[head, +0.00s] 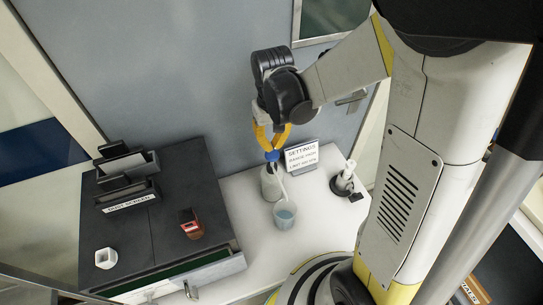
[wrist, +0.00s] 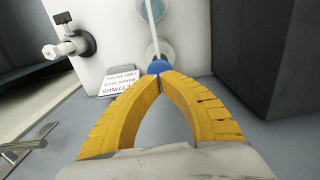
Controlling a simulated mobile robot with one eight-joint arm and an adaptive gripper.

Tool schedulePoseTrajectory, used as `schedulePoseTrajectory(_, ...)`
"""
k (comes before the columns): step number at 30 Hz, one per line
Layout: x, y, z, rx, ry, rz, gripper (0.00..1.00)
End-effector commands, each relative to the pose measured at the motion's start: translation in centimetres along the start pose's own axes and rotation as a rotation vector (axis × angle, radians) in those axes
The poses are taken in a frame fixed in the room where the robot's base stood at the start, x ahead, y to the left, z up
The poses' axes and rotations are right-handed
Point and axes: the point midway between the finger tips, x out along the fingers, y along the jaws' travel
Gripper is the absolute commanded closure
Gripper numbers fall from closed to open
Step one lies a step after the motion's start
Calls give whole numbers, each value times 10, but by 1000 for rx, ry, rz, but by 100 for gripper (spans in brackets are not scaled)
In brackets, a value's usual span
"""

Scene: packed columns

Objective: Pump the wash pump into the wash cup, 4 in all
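The wash pump is a pale bottle (head: 270,183) with a blue head (head: 272,155) and a thin white spout that reaches over the wash cup. The wash cup (head: 285,215) is clear, holds some blue liquid and stands just in front of the bottle. My gripper (head: 271,147) is right above the blue head, pointing down. In the wrist view my gripper's yellow fingertips (wrist: 161,76) meet at the blue head (wrist: 158,68), with nothing visible between them. They seem to touch its top; I cannot tell whether it is pressed down. The cup (wrist: 153,10) is partly cut off at the top edge.
A "SETTINGS" sign (head: 302,157) stands right of the bottle, and a white device with a dark base (head: 346,182) farther right.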

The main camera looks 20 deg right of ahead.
Motion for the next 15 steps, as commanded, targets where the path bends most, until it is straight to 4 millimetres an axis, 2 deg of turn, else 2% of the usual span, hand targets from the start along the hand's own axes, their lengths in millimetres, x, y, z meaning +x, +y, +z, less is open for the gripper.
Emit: schedulePoseTrajectory(15, 14, 0, 0, 0, 0, 0, 100)
